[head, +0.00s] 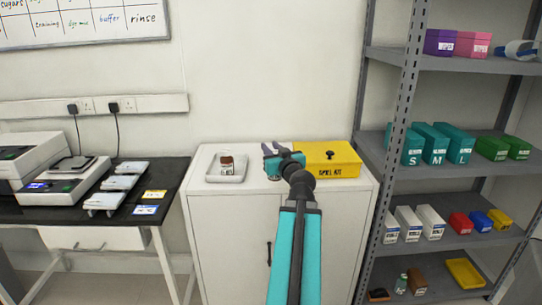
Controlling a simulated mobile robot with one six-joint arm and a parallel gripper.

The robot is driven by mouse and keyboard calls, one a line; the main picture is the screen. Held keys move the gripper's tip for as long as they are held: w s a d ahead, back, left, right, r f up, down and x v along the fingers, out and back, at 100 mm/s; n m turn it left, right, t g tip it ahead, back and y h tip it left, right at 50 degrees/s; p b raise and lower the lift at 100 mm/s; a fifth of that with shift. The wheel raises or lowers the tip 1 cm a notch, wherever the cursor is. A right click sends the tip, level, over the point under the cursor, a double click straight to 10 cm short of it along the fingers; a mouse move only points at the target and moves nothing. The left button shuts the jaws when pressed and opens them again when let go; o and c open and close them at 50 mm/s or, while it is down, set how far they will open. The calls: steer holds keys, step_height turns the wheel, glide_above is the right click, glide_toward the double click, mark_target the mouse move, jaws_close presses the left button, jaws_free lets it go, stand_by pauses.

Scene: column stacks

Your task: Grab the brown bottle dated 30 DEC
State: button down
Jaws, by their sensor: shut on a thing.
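The label's date is too small to read. My gripper (272,150) is over the cabinet top, to the right of the tray and apart from this bottle. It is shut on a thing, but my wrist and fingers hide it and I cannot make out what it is.
A yellow spill kit box (328,160) sits just right of my gripper. A grey shelf rack (408,90) with boxes and bins stands at the right. A black bench (120,215) with instruments is at the left. A small strip of cabinet top is bare around the tray.

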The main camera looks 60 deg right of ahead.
steer(key=shift+s+a+f+b, duration=0.15)
steer(key=shift+s+a+b, duration=0.3)
steer(key=shift+b, duration=1.65)
steer(key=shift+a+b, duration=0.4)
steer(key=shift+b, duration=0.85)
steer(key=s+a+b, duration=0.1)
steer(key=b, duration=0.4)
steer(key=shift+a, duration=0.15)
steer(key=shift+s+a+r+b, duration=0.2)
steer(key=shift+s+a+b, duration=0.15)
steer(key=shift+a+b, duration=0.3)
steer(key=shift+s+a+r+b, duration=0.2)
steer(key=shift+s+a+b, duration=0.2)
steer(key=shift+b, duration=0.45)
steer(key=shift+a, duration=0.1)
